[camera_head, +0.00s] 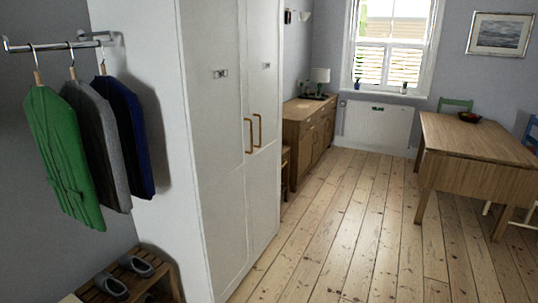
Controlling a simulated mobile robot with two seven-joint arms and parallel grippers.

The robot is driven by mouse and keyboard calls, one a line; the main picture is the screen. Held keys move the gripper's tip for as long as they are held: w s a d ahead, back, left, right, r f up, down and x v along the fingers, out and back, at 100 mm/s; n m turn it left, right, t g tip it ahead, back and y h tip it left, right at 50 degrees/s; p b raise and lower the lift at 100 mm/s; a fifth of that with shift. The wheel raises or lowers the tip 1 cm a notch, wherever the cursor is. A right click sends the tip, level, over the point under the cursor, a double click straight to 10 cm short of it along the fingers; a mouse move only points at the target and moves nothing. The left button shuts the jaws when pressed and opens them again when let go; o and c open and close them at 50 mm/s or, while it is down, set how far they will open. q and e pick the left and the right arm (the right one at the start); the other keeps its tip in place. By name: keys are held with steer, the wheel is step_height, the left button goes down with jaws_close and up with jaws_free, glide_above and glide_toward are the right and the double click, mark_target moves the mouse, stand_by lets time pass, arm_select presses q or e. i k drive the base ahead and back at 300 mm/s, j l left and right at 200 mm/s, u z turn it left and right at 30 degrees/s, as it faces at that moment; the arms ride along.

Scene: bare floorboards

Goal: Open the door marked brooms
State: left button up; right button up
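A tall white wardrobe stands in the left middle of the head view with two shut doors, a left door (214,140) and a right door (264,95). Each door has a small label: the left label (219,73) and the right label (266,65) are too small to read, so I cannot tell which says brooms. A brass left handle (249,136) and a brass right handle (258,130) are side by side near the middle seam. Neither of my grippers shows in the view.
Jackets, including a green one (63,155), hang from a wall rail (58,45) left of the wardrobe. A low wooden rack (108,278) holds slippers below. A wooden sideboard (305,128) stands beyond, and a wooden table (475,140) at right. The floorboards (345,230) before the doors are clear.

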mark_target(265, 18)
steer(key=i+j+z, duration=0.1)
steer(key=i, duration=1.35)
